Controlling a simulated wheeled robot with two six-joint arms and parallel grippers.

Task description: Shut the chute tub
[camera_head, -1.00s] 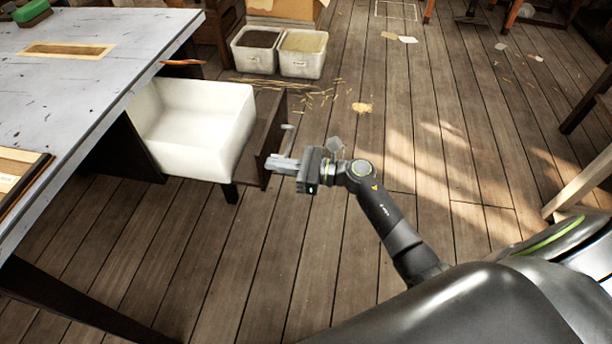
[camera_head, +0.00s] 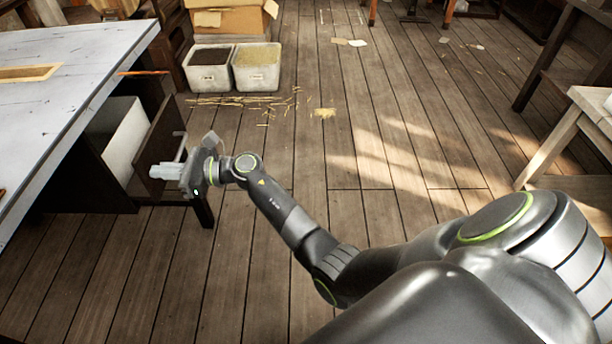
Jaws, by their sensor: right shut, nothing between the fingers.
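The chute tub (camera_head: 126,141) is a white bin with a dark wooden front panel (camera_head: 160,135), under the grey worktable at the left. It stands partly out from under the tabletop, with only a short stretch of white showing. My right gripper (camera_head: 165,171) is shut and empty, with its fingertips at the lower outer face of the front panel, below a light metal handle (camera_head: 178,146). I cannot tell for sure whether they touch the panel. My left gripper is not in view.
The worktable (camera_head: 70,75) has a framed slot (camera_head: 28,73) in its top. Two white bins (camera_head: 210,75) with dark and pale fill stand behind on the wooden floor, near a cardboard box (camera_head: 232,18). Straw (camera_head: 325,113) lies scattered.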

